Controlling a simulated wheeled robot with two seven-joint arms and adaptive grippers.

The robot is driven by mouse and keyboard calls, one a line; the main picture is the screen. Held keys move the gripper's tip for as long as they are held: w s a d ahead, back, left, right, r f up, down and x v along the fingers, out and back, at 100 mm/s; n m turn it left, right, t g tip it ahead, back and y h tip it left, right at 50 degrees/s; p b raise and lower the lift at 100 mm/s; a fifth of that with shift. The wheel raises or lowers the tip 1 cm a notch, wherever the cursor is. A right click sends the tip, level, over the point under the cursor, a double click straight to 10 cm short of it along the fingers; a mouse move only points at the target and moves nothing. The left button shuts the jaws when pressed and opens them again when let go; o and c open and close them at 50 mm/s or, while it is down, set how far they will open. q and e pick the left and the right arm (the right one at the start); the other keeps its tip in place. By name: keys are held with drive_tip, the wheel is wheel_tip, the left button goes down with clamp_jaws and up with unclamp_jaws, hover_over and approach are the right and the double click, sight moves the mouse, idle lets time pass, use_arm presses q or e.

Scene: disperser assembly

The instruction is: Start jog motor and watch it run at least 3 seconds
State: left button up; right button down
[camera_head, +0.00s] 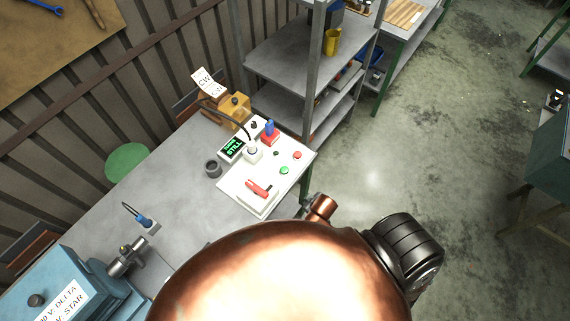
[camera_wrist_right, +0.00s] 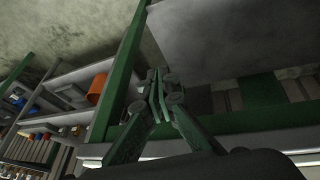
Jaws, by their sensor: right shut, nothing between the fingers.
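A white control panel (camera_head: 236,194) lies on the grey workbench in the head view. It carries a green button (camera_head: 284,170), a red button (camera_head: 297,155) and a red-handled part (camera_head: 258,188). A small display (camera_head: 232,150) at its left edge reads "STILL" in green letters. A white round part (camera_head: 253,153) with a black cable stands beside the display; I cannot tell if it is the jog motor. My right gripper (camera_wrist_right: 162,90) is shut and empty in the right wrist view, near a green frame. Neither gripper shows in the head view.
A card marked "CW" (camera_head: 208,82) and a yellow block (camera_head: 236,108) stand behind the panel. A blue machine (camera_head: 75,288) stands at lower left. Grey shelves (camera_head: 282,48) rise behind. My copper-coloured arm covers the bench's near side.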

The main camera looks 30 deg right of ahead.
use_arm(q)
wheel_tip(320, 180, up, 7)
drive_tip(key=p, duration=0.5)
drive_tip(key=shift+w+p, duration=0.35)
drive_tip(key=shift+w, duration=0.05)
use_arm(e)
drive_tip(key=w+a+r+n+t, duration=0.1)
drive_tip(key=w+r+n+t, duration=0.1)
drive_tip(key=w+r, duration=0.5)
drive_tip(key=w+a+r+n+t+y, duration=0.1)
drive_tip(key=w+r+n, duration=0.3)
drive_tip(key=w+r, duration=0.4)
wheel_tip(320, 180, up, 7)
drive_tip(key=shift+a+r+n+t, duration=0.1)
drive_tip(key=shift+a+n+t, duration=0.25)
drive_tip(key=shift+t, duration=0.25)
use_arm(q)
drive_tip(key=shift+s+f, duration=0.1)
use_arm(e)
drive_tip(key=b, duration=0.8)
hover_over(285, 170)
wheel_tip(285, 170, down, 8)
drive_tip(key=shift+s+r, duration=0.1)
drive_tip(key=shift+s, duration=0.05)
drive_tip(key=shift+f, duration=0.5)
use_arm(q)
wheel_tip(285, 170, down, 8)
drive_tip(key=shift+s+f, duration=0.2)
